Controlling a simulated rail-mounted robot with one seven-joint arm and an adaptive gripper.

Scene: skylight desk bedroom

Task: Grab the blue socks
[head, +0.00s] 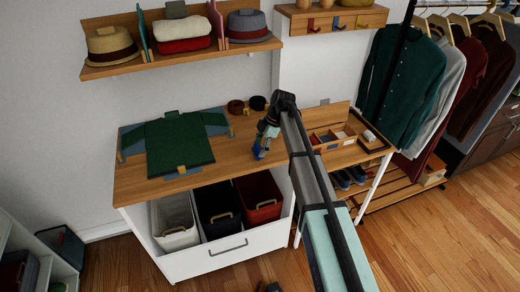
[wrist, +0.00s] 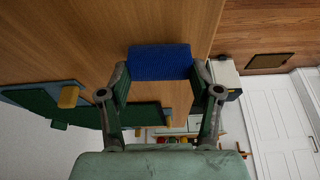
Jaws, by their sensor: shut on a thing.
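The blue socks, a ribbed dark-blue bundle (wrist: 160,62), sit between the fingertips of my gripper (wrist: 160,77) in the wrist view. My gripper is shut on them, one finger at each side. In the head view my gripper (head: 265,138) is over the wooden desk (head: 240,125), right of the green garment. A bit of the blue socks (head: 259,152) shows below it. They are at or just above the desk top; I cannot tell whether they touch it. The arm hides part of the desk.
A green garment (head: 180,145) lies on a blue board at the desk's left. Two dark rolls (head: 236,107) lie at the back. A compartment tray (head: 333,137) stands at right. The open drawer below holds white (head: 174,222), navy (head: 218,209) and red (head: 257,197) bins.

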